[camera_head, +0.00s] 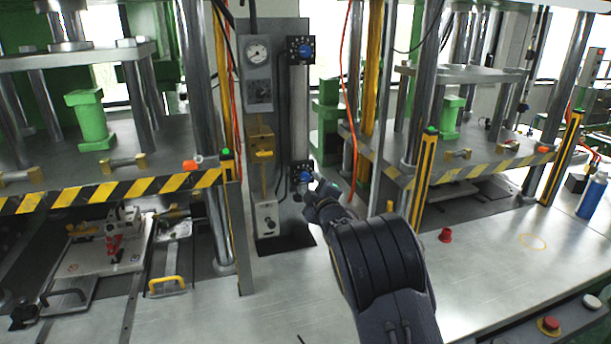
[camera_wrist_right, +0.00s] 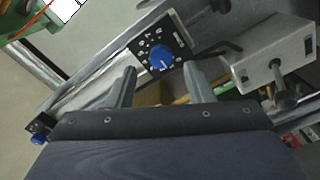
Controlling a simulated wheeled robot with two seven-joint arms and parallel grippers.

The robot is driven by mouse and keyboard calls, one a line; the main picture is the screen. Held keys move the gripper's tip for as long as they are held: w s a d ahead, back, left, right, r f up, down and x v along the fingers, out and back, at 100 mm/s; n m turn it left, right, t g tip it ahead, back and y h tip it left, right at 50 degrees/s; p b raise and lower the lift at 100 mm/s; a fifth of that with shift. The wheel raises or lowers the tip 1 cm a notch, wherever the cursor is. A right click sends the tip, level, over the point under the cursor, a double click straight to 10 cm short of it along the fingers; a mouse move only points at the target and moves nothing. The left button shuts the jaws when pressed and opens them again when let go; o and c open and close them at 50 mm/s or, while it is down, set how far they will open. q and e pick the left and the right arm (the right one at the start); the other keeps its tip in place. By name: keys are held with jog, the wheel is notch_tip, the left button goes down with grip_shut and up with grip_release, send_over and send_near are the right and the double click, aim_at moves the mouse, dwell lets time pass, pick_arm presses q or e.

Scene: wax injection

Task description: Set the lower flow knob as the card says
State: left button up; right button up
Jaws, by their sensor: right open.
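The lower flow knob (camera_head: 305,176) is blue, on a black plate with white marks at the foot of a vertical flow tube (camera_head: 299,110). The upper blue knob (camera_head: 305,51) is on a similar plate at the top. My right gripper (camera_head: 314,190) is close to the lower knob, at its lower right. In the right wrist view, the lower knob (camera_wrist_right: 161,57) shows between and beyond the tips of my open right gripper (camera_wrist_right: 160,70), which holds nothing. A white pointer line shows on the knob. I cannot make out a card. My left gripper is out of view.
A white switch box (camera_head: 266,218) is left of and below the lower knob. A yellow valve (camera_head: 262,143) and a gauge box (camera_head: 256,65) are left of the tube. Striped presses flank the panel. A red cap (camera_head: 446,235) stands on the mostly clear bench at right.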

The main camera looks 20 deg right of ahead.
aim_at(306, 179)
jog(key=shift+w+f+p, duration=0.1)
jog(key=shift+w+p, duration=0.55)
jog(key=shift+w, duration=1.7)
jog(key=shift+c, duration=0.2)
